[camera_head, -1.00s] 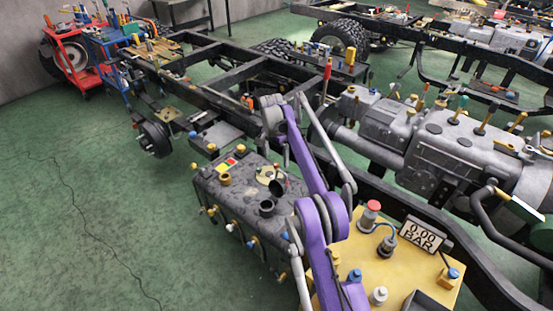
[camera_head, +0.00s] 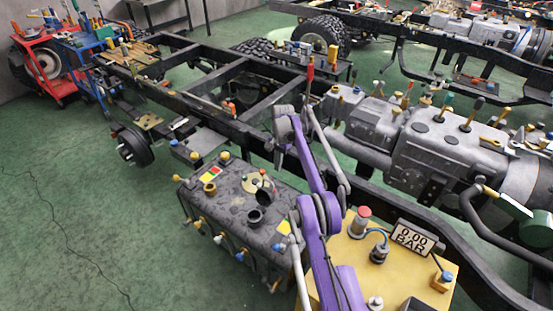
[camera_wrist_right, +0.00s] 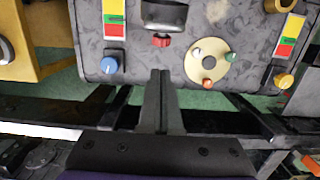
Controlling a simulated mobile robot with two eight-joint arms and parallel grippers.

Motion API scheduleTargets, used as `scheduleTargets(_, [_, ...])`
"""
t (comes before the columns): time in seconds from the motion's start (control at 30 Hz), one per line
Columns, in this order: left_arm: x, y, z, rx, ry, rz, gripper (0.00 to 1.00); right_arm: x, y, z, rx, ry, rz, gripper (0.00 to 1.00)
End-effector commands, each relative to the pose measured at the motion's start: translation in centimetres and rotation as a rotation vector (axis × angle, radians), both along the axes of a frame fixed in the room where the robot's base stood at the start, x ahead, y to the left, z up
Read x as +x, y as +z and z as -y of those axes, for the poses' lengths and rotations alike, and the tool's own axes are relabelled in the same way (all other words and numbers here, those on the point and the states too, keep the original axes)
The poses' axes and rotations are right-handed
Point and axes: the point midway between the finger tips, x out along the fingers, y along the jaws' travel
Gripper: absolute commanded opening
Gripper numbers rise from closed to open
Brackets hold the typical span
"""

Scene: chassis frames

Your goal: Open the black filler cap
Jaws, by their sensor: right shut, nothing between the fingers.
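The dark grey tank (camera_head: 215,200) stands near the middle of the head view. The round black filler cap (camera_head: 254,217) sits on its top, in front of a pale disc (camera_head: 257,182). A black round part of the filler (camera_wrist_right: 165,14) is cut off by the top edge of the right wrist view, with a red tab (camera_wrist_right: 161,40) below it. I cannot tell whether the cap is raised. My right gripper (camera_wrist_right: 161,75) is shut and empty, apart from the filler and below the tab in the wrist view. Its fingers (camera_head: 278,157) show small in the head view. My left gripper is not in view.
A yellow box (camera_head: 345,262) with a gauge (camera_head: 414,237) and a red button stands right of the tank. Black chassis rails (camera_head: 200,108) run behind. Blue and yellow knobs line the tank's front. Green floor (camera_head: 80,220) is clear at the left.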

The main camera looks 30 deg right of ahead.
Motion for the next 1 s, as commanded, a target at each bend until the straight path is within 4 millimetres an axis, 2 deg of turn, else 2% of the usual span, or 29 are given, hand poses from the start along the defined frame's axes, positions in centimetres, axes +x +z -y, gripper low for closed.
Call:
scheduleTargets(0.03, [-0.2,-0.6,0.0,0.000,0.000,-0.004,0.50,-0.1,-1.6,-0.2,0.000,0.001,-0.002,0.00])
scheduleTargets(0.2, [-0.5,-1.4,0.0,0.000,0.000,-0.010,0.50,-0.3,-4.6,-0.8,0.001,0.002,-0.001,0.00])
scheduleTargets(0.27, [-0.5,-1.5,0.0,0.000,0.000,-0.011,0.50,-0.5,-3.8,-1.4,0.000,0.002,-0.001,0.00])
scheduleTargets(0.6, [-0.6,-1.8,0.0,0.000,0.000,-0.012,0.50,-1.4,-2.5,-3.6,-0.001,0.001,0.000,0.00])
scheduleTargets(1.0, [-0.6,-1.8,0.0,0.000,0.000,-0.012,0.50,-1.5,-2.4,-3.8,-0.001,0.000,0.000,0.00])
